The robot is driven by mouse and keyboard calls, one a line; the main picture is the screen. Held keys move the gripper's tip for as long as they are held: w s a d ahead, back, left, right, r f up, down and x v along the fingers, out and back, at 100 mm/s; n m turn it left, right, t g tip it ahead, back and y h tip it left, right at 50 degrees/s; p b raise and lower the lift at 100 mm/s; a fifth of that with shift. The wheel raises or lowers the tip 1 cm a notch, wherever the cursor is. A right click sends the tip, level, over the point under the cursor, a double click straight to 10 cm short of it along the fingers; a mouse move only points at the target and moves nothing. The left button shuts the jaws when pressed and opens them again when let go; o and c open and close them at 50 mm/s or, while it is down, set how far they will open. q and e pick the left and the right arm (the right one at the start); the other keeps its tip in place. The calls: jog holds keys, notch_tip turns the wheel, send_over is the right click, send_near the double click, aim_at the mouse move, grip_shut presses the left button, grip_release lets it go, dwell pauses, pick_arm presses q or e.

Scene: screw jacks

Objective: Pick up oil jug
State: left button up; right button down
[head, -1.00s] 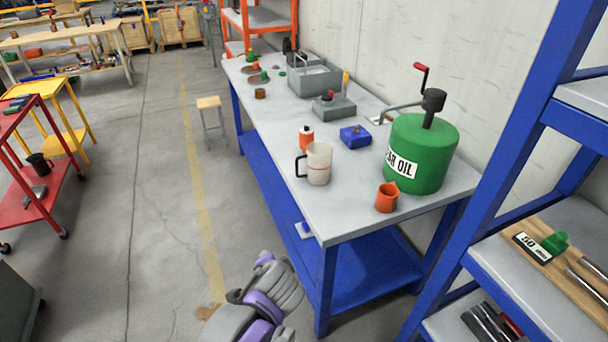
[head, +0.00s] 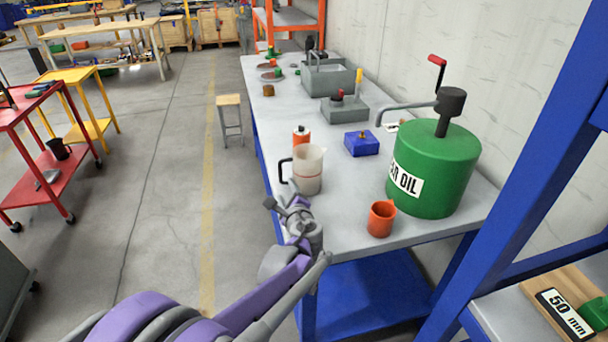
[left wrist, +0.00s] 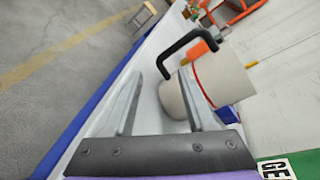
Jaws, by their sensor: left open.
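The oil jug (head: 308,172) is a pale, translucent jug with a dark handle on its left side. It stands upright near the left edge of the grey workbench top (head: 345,225). My left gripper (head: 281,196) is open and empty, just in front of and left of the jug. In the left wrist view the jug (left wrist: 222,80) shows a red line and its black handle (left wrist: 180,50). There the handle lies beyond the open fingers (left wrist: 162,88), and the right finger overlaps the jug body. Whether that finger touches it, I cannot tell. My right gripper is not in view.
An orange bottle (head: 301,136) stands right behind the jug. An orange cup (head: 381,218), a blue block (head: 361,143) and a large green oil drum (head: 435,172) with a crank stand to the right. A blue shelf post (head: 530,170) rises at far right.

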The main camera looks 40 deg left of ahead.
aim_at(283, 182)
pick_arm(q)
jog(key=x, duration=0.4)
jog(key=shift+w+a, duration=0.2)
jog(key=shift+w, duration=0.1)
jog(key=shift+r, duration=0.1)
grip_shut()
dwell(1.0)
